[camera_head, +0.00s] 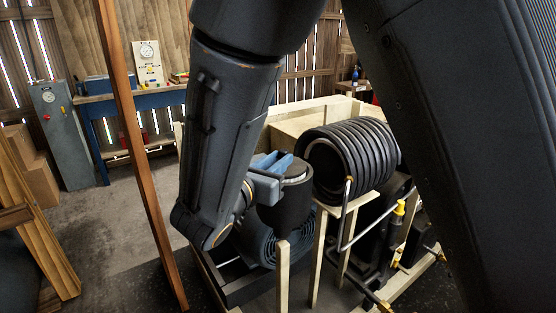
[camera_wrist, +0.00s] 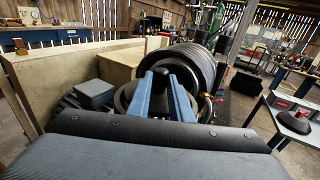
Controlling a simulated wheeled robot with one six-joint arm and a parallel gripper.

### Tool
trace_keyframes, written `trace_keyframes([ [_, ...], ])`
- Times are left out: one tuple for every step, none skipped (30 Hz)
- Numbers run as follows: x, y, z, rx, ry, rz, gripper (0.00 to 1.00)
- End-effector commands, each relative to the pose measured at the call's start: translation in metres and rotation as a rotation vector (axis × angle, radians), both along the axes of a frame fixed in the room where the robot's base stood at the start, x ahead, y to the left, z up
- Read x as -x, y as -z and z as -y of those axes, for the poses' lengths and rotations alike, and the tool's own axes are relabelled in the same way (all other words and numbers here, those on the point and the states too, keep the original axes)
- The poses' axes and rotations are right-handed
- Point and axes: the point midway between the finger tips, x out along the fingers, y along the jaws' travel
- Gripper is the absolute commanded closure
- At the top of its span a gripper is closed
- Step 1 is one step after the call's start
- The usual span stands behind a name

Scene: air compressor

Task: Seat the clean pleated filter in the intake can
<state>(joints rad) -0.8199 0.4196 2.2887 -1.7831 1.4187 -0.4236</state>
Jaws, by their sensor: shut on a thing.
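The black intake can (camera_head: 285,208) stands upright in the wooden frame, with a pale grey round top. My gripper (camera_head: 278,161) is at the top of the can, its blue fingers reaching over it from the left. In the wrist view my gripper (camera_wrist: 164,77) is closed on a small dark rounded piece (camera_wrist: 162,71), seemingly part of the pleated filter. The can's round rim (camera_wrist: 122,101) shows around and behind the fingers. No pleats show, and the fingers hide most of the held thing. I cannot tell how deep it sits in the can.
A coiled black hose (camera_head: 352,158) stands close behind and right of the can. Pale wooden posts (camera_head: 283,272) rise in front.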

Motion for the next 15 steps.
trace_keyframes([
  [0.0,0.001,0.0,0.0,0.0,0.001,1.0],
  [0.0,0.002,0.0,0.0,0.0,0.001,1.0],
  [0.0,0.003,0.0,0.0,0.0,0.001,1.0],
  [0.0,0.004,0.0,0.0,0.0,0.001,1.0],
  [0.0,0.004,0.0,0.0,0.0,0.001,1.0],
  [0.0,0.005,0.0,0.0,0.0,0.001,1.0],
  [0.0,0.006,0.0,0.0,0.0,0.001,1.0],
  [0.0,0.007,0.0,0.0,0.0,0.001,1.0],
  [0.0,0.008,0.0,0.0,0.0,0.001,1.0],
  [0.0,0.008,0.0,0.0,0.0,0.001,1.0],
  [0.0,0.009,0.0,0.0,0.0,0.001,1.0],
  [0.0,0.01,0.0,0.0,0.0,0.001,1.0],
  [0.0,0.011,0.0,0.0,0.0,0.001,1.0],
  [0.0,0.011,0.0,0.0,0.0,0.001,1.0],
  [0.0,0.012,0.0,0.0,0.0,0.001,1.0],
])
